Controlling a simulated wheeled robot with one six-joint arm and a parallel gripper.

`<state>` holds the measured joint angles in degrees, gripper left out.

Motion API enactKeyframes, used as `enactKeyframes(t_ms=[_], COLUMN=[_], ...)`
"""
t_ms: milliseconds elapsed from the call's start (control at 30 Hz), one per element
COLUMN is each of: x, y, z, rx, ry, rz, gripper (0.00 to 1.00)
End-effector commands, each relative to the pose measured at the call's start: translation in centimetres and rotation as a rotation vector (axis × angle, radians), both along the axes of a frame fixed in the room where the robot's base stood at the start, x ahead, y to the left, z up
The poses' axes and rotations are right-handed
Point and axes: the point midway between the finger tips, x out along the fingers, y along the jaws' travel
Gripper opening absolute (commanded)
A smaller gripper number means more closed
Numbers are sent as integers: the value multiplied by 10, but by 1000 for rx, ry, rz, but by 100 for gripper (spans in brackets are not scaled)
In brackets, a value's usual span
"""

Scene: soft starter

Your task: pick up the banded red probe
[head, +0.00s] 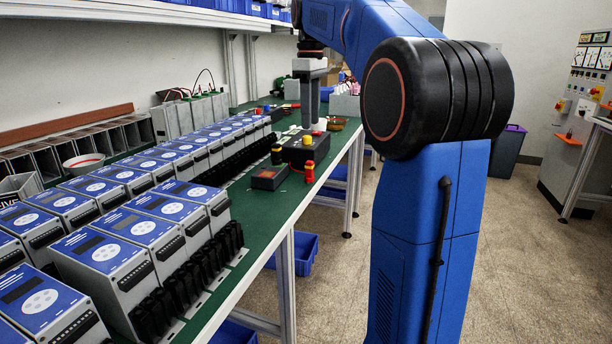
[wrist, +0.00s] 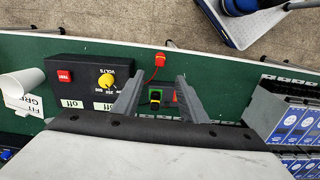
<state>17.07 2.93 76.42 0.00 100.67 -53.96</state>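The banded red probe (head: 309,172) stands near the front edge of the green bench, a red shape with a yellow band. In the wrist view the red probe (wrist: 159,60) shows from above, just beyond the fingertips. My gripper (head: 310,118) hangs over the bench, behind the red probe in the head view. In the wrist view my gripper (wrist: 159,86) is open, with nothing held between its fingers. A black probe with a yellow band (head: 276,154) stands further back; this black probe (wrist: 155,98) shows between the fingers.
A black test box with a yellow knob (wrist: 88,82) lies left of the fingers. A small dark box with a red label (head: 269,178) sits beside the red probe. Rows of blue-topped soft starters (head: 157,230) fill the near bench. The bench's front edge is close to the red probe.

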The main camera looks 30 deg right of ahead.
Motion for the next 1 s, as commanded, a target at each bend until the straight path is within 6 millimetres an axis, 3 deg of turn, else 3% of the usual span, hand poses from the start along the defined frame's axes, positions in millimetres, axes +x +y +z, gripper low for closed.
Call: enactKeyframes(t_ms=[400, 767, 1000], x=[-1, 0, 1], y=[1, 1, 2], z=[-72, -99, -131], rx=[0, 0, 0], ry=[1, 1, 1], rz=[-1, -1, -1], gripper=[39, 39, 39])
